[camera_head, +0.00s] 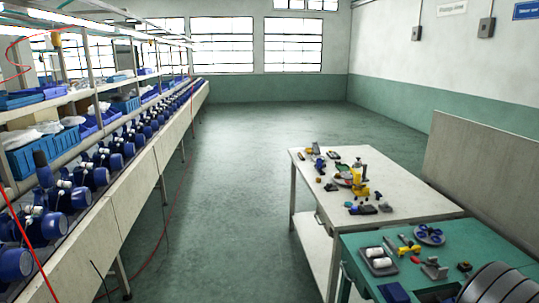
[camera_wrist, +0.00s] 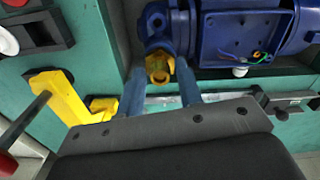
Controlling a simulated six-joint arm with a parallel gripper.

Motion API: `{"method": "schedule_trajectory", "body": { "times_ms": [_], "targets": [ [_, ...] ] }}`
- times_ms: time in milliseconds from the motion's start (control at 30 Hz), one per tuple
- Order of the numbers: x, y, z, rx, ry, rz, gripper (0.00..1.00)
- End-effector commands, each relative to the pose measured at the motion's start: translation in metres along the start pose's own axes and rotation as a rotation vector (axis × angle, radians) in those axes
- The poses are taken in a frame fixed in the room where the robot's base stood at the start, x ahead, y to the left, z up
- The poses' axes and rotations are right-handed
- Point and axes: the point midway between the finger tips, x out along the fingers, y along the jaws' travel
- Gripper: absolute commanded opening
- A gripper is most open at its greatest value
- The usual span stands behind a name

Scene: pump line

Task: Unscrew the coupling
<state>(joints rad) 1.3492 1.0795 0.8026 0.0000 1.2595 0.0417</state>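The coupling (camera_wrist: 158,67) is a brass-yellow hex piece on the end of a blue pump's outlet (camera_wrist: 157,30), in the wrist view. The blue pump body (camera_wrist: 215,40) lies at the top, with an open box showing coloured wires. My gripper (camera_wrist: 160,83) comes up from the bottom, with two blue-grey fingers apart. The coupling shows between and just past the fingertips, with a gap visible on each side. I cannot tell the depth between them. The gripper is open and empty. In the head view, the coupling and gripper cannot be made out.
A yellow clamp (camera_wrist: 62,97) with a dark bar stands close left of my gripper. A grey metal fixture (camera_wrist: 285,105) is at right. In the head view, the green table (camera_head: 357,246) carries a tray (camera_head: 371,265) and a round plate (camera_head: 438,240), beside a white table (camera_head: 410,193).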

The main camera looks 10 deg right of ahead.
Motion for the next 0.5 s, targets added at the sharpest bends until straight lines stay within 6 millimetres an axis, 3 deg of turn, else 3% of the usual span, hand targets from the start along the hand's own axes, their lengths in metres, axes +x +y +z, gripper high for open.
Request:
{"method": "schedule_trajectory", "body": {
  "times_ms": [167,300,500],
  "targets": [
    [-0.0003,0.0000,-0.0001,0.000,0.000,0.000,0.31],
    [-0.0004,0.0000,-0.0001,0.000,0.000,0.000,0.05],
    [-0.0004,0.0000,-0.0001,-0.001,0.000,0.000,0.04]
  ]
}}
